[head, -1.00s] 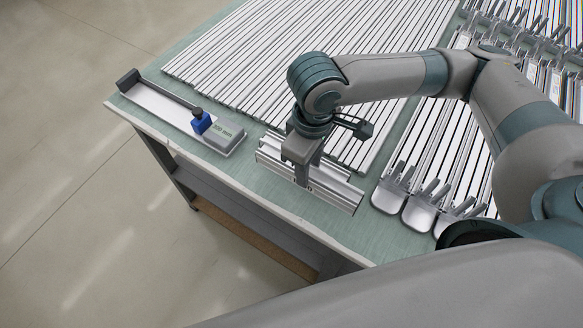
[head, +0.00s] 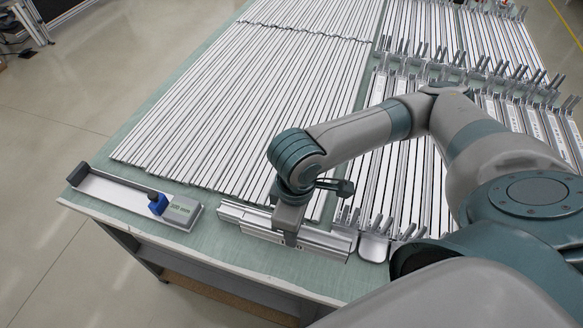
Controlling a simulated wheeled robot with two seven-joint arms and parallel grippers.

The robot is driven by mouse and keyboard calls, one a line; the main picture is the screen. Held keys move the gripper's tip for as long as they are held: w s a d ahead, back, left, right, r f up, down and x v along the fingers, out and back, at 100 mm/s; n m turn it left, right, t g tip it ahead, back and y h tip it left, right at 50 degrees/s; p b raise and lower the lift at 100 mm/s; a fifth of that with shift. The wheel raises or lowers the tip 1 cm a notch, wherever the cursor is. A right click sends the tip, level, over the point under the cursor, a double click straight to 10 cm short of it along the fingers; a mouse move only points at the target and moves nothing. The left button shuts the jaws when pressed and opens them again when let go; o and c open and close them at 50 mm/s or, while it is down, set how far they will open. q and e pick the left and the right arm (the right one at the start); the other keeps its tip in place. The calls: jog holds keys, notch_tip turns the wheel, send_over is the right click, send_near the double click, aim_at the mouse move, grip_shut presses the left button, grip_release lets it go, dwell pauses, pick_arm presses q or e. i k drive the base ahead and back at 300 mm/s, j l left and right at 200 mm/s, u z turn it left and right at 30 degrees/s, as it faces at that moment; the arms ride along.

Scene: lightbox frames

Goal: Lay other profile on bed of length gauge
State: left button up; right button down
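The length gauge lies at the table's left front corner. It has a pale bed (head: 112,192), a dark end stop (head: 78,174), a blue slider (head: 158,204) and a grey block with a green display (head: 182,212). No profile lies on its bed. Short silver aluminium profiles (head: 325,242) lie side by side to the right of the gauge. My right gripper (head: 289,238) points down at these profiles, around their middle. Its fingertips are partly hidden against them, so I cannot tell whether it grips one. My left gripper is out of view.
Long silver profiles (head: 250,85) cover the table behind. Rows of metal parts with upright handles (head: 376,245) stand to the right, close to my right arm. A green strip of table (head: 240,250) along the front edge is clear.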

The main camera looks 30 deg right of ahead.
aim_at(118, 191)
jog(key=i+j, duration=0.2)
jog(key=j, duration=0.2)
jog(key=i+j, duration=0.2)
jog(key=j, duration=0.15)
jog(key=i+j, duration=0.2)
jog(key=j, duration=0.2)
jog(key=i+j, duration=0.2)
jog(key=j, duration=0.15)
